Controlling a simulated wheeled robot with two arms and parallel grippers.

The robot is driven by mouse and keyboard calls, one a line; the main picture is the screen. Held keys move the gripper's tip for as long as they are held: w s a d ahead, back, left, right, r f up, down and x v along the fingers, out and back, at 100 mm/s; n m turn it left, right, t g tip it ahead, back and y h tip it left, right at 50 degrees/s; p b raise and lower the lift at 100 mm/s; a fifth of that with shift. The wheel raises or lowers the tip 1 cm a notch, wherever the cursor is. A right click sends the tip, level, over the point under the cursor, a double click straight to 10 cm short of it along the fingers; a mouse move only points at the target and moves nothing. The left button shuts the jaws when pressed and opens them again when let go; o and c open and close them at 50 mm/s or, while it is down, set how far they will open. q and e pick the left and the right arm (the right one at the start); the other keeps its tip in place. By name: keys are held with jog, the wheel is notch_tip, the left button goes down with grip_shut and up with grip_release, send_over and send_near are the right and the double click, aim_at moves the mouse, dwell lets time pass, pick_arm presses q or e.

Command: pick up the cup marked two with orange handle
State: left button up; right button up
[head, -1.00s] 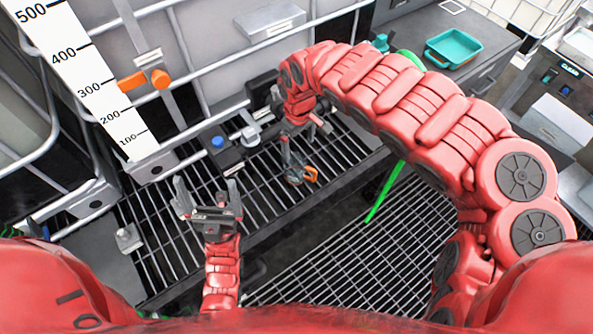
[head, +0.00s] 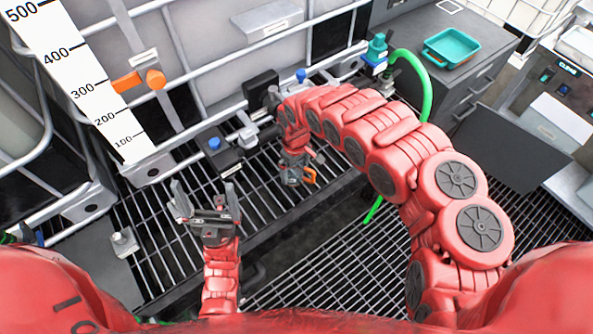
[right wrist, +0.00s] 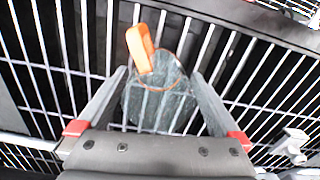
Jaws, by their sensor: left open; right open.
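The cup (right wrist: 160,105) is clear with an orange rim and an orange handle (right wrist: 140,48). In the right wrist view it stands on the grating between the two fingers of my right gripper (right wrist: 160,100), which is open. I see no gap clearly enough to tell whether a finger touches it. The marking on the cup is not readable. In the head view the orange handle (head: 309,176) shows beside my right gripper (head: 292,180), which hides most of the cup. My left gripper (head: 205,205) is open and empty above the grating at the left.
The metal grating (head: 165,240) lies below both grippers. Behind it stand white tanks in a tube frame with a blue-capped valve (head: 215,143). A green hose (head: 425,85) and a teal tray (head: 452,47) are at the upper right.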

jog(key=shift+f, duration=0.45)
jog(key=shift+w, duration=0.1)
jog(key=c, duration=1.1)
jog(key=shift+c, duration=0.2)
